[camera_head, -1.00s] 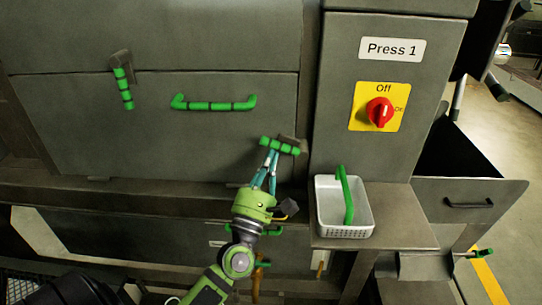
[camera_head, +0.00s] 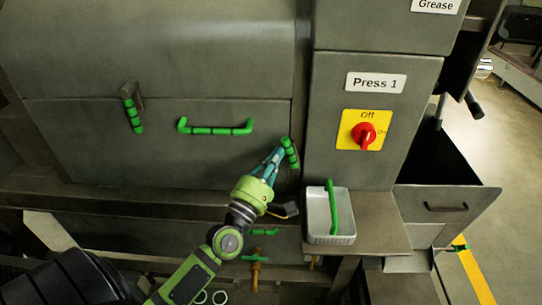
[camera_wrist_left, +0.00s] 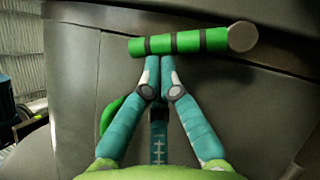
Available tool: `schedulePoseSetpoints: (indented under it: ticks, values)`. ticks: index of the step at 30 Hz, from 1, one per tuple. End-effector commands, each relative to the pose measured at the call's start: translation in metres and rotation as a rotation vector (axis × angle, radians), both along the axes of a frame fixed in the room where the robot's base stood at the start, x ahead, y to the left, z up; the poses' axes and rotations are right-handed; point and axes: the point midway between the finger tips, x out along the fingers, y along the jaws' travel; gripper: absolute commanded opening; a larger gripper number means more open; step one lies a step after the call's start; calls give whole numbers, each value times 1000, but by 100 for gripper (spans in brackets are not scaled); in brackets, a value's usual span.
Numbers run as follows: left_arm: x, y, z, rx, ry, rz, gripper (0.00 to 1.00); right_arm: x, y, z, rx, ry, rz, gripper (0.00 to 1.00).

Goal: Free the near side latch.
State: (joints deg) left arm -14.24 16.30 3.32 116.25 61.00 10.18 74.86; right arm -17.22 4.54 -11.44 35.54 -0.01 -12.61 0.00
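The near side latch (camera_head: 290,153) is a green, dark-banded handle at the right end of the grey cover panel (camera_head: 80,150). It stands steeply, leaning slightly, in the head view. In the left wrist view the latch (camera_wrist_left: 185,42) lies across the top, its round end to the right. My left gripper (camera_head: 279,153) is at the latch. In the left wrist view its fingertips (camera_wrist_left: 160,60) are together against the latch's lower edge, not visibly around it. A second green latch (camera_head: 133,113) hangs steeply at the panel's left. My right gripper is out of view.
A green bar handle (camera_head: 215,130) is on the panel between the latches. A white basket (camera_head: 318,228) with a green handle stands on a ledge right of my gripper. A red switch (camera_head: 364,135) sits on the Press 1 column. A hopper (camera_head: 440,190) juts out at right.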

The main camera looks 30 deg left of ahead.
Motion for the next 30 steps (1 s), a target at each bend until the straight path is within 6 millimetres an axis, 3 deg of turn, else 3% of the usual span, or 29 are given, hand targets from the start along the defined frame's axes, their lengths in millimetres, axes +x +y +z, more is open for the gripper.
schedulePoseSetpoints:
  ticks: [9,30]
  values:
    - [5,-9,8,-2,0,-1,0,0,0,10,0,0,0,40]
    - [7,-12,9,-2,1,-1,0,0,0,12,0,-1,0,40]
